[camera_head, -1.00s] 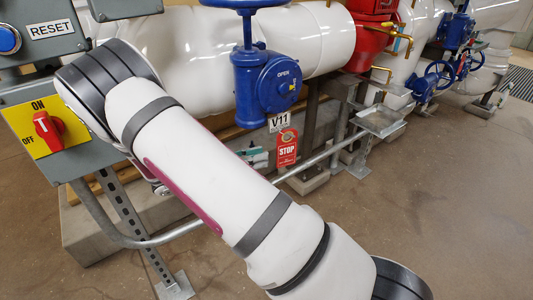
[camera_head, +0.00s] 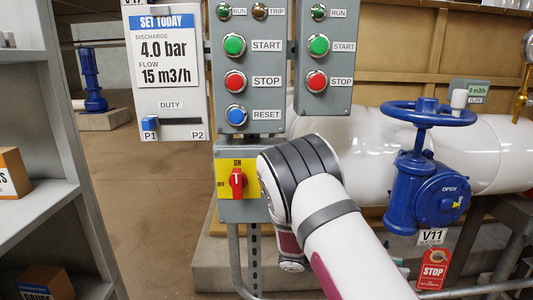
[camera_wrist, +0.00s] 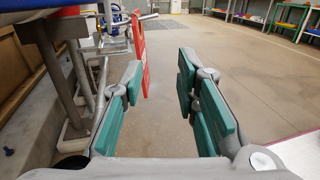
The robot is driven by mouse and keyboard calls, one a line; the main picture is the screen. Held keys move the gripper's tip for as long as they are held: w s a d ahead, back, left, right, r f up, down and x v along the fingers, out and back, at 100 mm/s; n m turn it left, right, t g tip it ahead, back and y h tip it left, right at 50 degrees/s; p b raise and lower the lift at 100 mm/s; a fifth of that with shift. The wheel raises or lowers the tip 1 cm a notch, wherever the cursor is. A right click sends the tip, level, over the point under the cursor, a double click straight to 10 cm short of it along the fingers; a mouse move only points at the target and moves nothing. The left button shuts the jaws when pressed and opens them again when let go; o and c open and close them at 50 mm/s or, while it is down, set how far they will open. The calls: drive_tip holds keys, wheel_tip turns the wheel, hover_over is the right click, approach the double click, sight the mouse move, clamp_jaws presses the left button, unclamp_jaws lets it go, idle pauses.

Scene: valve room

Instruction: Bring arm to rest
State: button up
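My arm crosses the lower right of the head view, in front of the white pipe and beside the control panel. My gripper (camera_wrist: 160,97) shows in the wrist view, with its two green-padded fingers wide apart and nothing between them. It is low beside the pipework, over bare floor. A red tag (camera_wrist: 139,50) hangs just beyond the left finger; I cannot tell if they touch.
The panel (camera_head: 249,60) has start, stop and reset buttons, with a red rotary switch (camera_head: 237,183) below. A blue valve V11 (camera_head: 430,190) with a red STOP tag (camera_head: 433,270) stands at right. Grey shelves (camera_head: 40,110) are at left. The floor (camera_wrist: 220,60) ahead of the gripper is open.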

drive_tip(key=s+a+r+m+g+y, duration=0.1)
drive_tip(key=s+r+m+y, duration=0.5)
drive_tip(key=s, duration=0.3)
drive_tip(key=s+a+r+m+g+y, duration=0.1)
drive_tip(key=s+r+m+y, duration=0.35)
drive_tip(key=s+r, duration=0.45)
drive_tip(key=s+a+m+t+y, duration=0.2)
drive_tip(key=s+a+t+y, duration=0.15)
drive_tip(key=s, duration=0.45)
drive_tip(key=s+a+m+t+y, duration=0.3)
drive_tip(key=s+a+y, duration=0.15)
drive_tip(key=s, duration=0.45)
wheel_tip(320, 180, up, 28)
drive_tip(key=t+p, duration=0.3)
drive_tip(key=p, duration=2.3)
drive_tip(key=shift+w+r+t+h, duration=0.25)
drive_tip(key=shift+w+t+h, duration=0.1)
drive_tip(key=shift+h, duration=0.1)
drive_tip(key=shift+a, duration=0.1)
